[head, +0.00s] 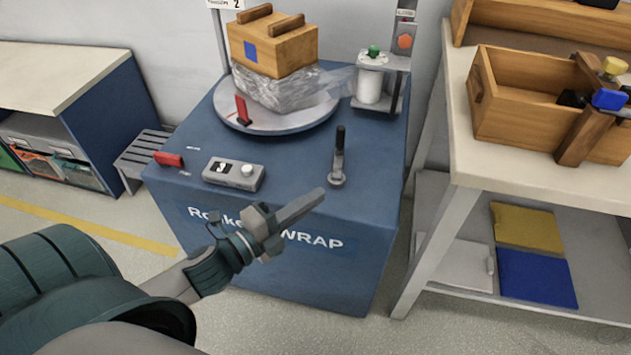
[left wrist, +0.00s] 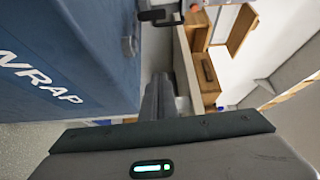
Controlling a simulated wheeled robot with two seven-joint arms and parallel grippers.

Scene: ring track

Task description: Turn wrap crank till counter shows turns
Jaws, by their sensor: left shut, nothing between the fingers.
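The blue wrap machine (head: 375,245) stands ahead in the head view. Its crank (head: 338,160), with an upright black grip on a grey arm, is on the front right of its top. A round turntable (head: 277,124) carries a film-wrapped load (head: 285,90) under a wooden box (head: 272,45). My left gripper (head: 318,195) is shut and empty, in front of the crank and apart from it. It also shows in the left wrist view (left wrist: 158,85). My right gripper is out of view.
A red handle (head: 169,159) sticks out at the machine's left edge, and a red lever (head: 242,108) stands on the turntable. A film roll post (head: 370,85) is at the back right. A card at the top shows "2". A bench (head: 540,185) with wooden crates stands right.

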